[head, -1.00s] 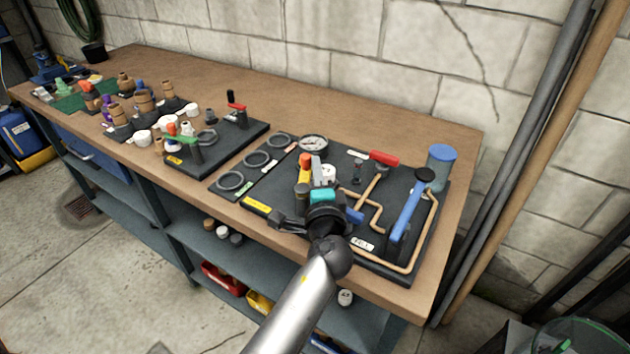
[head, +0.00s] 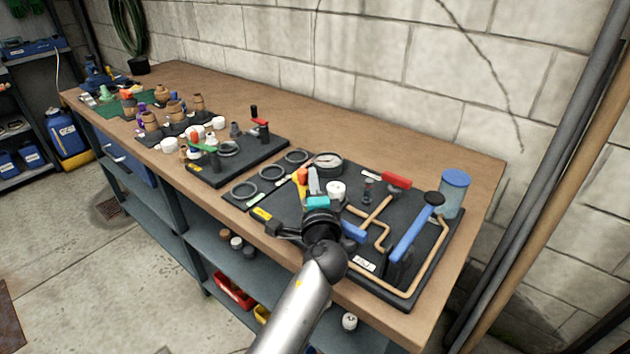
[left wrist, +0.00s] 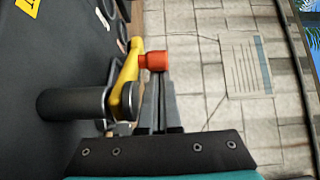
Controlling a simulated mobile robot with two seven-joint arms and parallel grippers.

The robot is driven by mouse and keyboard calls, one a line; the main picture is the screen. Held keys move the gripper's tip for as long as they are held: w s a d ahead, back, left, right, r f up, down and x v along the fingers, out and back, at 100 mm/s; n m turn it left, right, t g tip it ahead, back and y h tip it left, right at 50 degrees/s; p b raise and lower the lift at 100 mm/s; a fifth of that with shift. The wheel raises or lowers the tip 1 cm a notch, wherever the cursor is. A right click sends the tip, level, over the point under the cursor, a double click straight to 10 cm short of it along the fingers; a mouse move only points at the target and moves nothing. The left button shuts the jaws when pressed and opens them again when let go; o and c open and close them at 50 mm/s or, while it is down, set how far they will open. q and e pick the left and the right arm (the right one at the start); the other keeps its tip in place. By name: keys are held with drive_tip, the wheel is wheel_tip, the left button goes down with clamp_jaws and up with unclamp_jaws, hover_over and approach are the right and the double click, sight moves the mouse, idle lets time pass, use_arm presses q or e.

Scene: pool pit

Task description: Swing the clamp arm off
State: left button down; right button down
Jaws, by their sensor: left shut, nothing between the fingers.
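The clamp stands on the black board (head: 280,214) at the front of the bench. In the left wrist view its yellow clamp arm (left wrist: 128,82) runs from a dark cylindrical post (left wrist: 72,104) to an orange-red knob (left wrist: 153,61). My left gripper (head: 313,178) is shut and empty. In the left wrist view its fingers (left wrist: 160,92) are just right of the yellow arm, with their tips by the knob. I cannot tell whether they touch. My right gripper is not in view.
A gauge (head: 327,163), a red-handled valve (head: 396,181), copper pipe (head: 428,262) and a blue lever (head: 411,235) crowd the board to the right. Black rings (head: 271,174) lie left. The bench top (head: 330,128) behind is clear.

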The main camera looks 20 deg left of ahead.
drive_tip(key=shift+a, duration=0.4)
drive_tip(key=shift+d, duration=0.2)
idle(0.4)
